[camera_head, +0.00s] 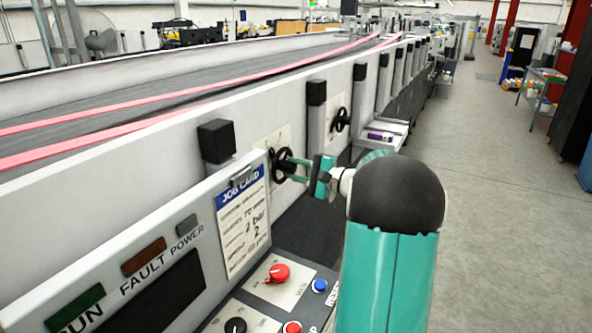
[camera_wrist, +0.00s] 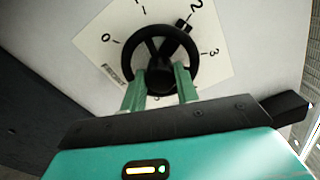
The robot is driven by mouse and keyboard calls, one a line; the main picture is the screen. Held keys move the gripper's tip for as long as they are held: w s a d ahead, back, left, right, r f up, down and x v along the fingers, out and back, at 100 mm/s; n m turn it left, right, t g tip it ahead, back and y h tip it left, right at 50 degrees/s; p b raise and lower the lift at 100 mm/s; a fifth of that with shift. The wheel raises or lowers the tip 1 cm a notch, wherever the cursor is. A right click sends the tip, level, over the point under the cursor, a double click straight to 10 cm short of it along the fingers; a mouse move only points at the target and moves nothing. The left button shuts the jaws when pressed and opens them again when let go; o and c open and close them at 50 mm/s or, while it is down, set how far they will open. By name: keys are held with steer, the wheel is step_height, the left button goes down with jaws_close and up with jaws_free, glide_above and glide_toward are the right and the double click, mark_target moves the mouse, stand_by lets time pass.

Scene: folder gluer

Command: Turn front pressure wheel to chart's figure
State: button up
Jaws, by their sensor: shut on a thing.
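The front pressure wheel (camera_head: 277,158) is a black spoked handwheel on the machine's pale side panel. It also shows in the wrist view (camera_wrist: 130,53), before a white dial plate (camera_wrist: 97,38) marked 0, 1, 2, 3 and a partly hidden figure below. A black nub (camera_wrist: 183,25) at the wheel's rim lies by the 2. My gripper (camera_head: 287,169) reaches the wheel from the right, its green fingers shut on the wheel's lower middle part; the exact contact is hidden.
A second black handwheel (camera_head: 341,119) sits farther along the side panel. Below is a control panel with a red knob (camera_head: 278,273) and blue button (camera_head: 320,285). A black block (camera_head: 216,141) stands left of the front wheel. The floor aisle (camera_head: 480,190) at right is clear.

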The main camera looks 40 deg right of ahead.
steer(key=o, duration=1)
steer(key=shift+c, duration=0.2)
steer(key=v, duration=1.4)
steer(key=shift+a, duration=0.1)
